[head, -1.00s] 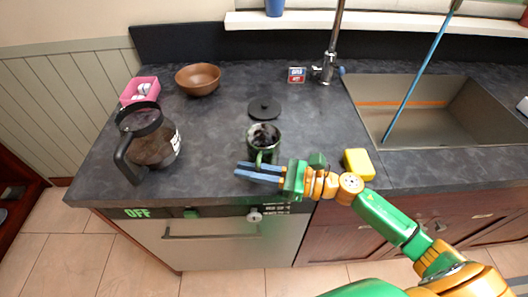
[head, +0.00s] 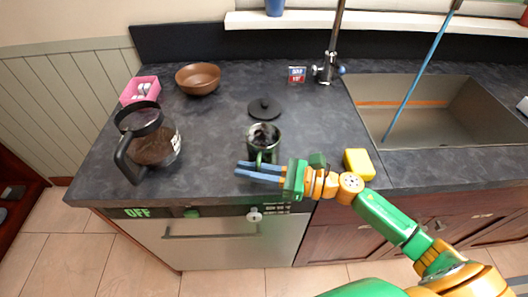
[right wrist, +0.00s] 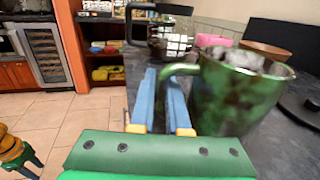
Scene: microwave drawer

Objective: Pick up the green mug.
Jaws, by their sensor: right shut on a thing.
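The green mug (head: 264,140) stands upright on the dark counter near its front edge, with a dark mottled look. It also shows large in the right wrist view (right wrist: 238,95), with its handle (right wrist: 172,70) toward my fingers. My right gripper (head: 240,169) reaches in from the right, in front of the mug. Its blue fingers (right wrist: 162,82) are shut on the mug's handle. The fingers partly hide the lower handle. My left gripper is not in view.
A coffee pot (head: 152,150) stands left of the mug. A black lid (head: 264,108) lies behind it, and a brown bowl (head: 198,79) and pink box (head: 127,98) are farther back. A yellow sponge (head: 359,164) lies right, near the sink (head: 450,140).

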